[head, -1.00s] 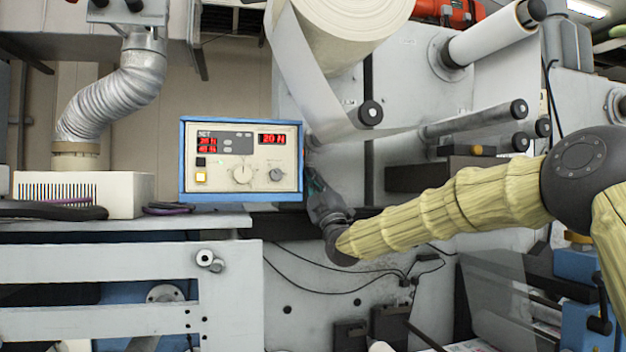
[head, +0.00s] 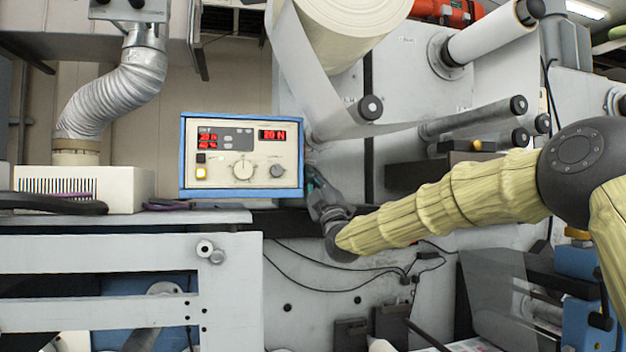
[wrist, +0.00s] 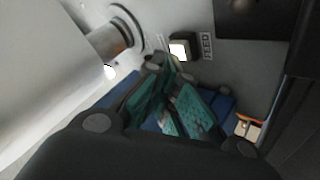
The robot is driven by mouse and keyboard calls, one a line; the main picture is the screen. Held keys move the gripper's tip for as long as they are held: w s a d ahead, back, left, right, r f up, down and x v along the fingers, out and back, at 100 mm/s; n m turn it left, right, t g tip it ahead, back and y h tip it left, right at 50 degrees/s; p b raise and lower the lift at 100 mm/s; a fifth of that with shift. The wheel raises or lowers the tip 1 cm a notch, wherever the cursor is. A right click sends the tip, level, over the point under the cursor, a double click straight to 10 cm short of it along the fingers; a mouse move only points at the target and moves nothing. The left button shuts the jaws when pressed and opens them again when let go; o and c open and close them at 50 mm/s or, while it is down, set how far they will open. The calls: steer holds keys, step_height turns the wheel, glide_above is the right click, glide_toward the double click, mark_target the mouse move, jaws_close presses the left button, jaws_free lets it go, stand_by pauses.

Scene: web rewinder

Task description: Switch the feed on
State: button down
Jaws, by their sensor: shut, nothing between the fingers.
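A square button (wrist: 180,48) with a bright pale face and dark surround sits on the grey machine wall in the wrist view. A label reading FEED (wrist: 206,46) stands just right of it. My gripper (wrist: 172,72) has teal fingers, shut and empty. In the wrist view its tips appear just below the button; I cannot tell whether they touch it. In the head view my gripper (head: 314,178) is beside the right edge of the blue-framed control box. I cannot make out the FEED button in the head view.
The control box (head: 242,117) has red displays, knobs and a lit yellowish button (head: 201,173). A large paper roll (head: 350,25) and its web hang above my gripper. A roller (wrist: 105,40) is close on the left in the wrist view. Cables (head: 330,288) hang below.

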steer(key=s+b, duration=0.1)
steer(key=s, duration=0.1)
steer(key=s+d+b, duration=0.1)
steer(key=s+b, duration=0.2)
steer(key=shift+s+d, duration=0.25)
steer(key=shift+s, duration=0.15)
stand_by(0.4)
stand_by(0.4)
